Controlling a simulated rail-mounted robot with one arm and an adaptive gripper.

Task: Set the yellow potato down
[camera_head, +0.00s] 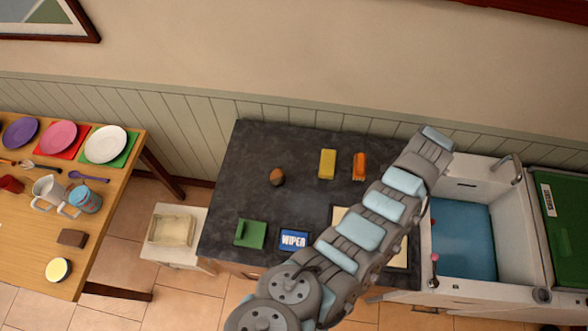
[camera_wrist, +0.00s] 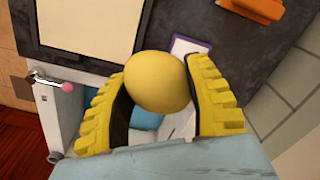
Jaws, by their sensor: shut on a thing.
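In the wrist view, my gripper (camera_wrist: 160,85) is shut on the yellow potato (camera_wrist: 158,80), a smooth round one held between two ridged yellow fingers. The dark countertop (camera_wrist: 225,30) and part of the white sink unit (camera_wrist: 75,105) show below and around it. The potato's height above them is unclear. In the head view, my arm reaches up over the counter's right side toward the sink; its far end hides my fingers and the potato.
On the dark counter (camera_head: 240,165) are a brown round thing (camera_head: 277,177), a yellow block (camera_head: 327,163), an orange block (camera_head: 359,166), a green item (camera_head: 250,233) and a blue box (camera_head: 294,240). A pale board (camera_wrist: 85,20) lies there too. The blue-bottomed sink (camera_head: 463,240) adjoins right.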

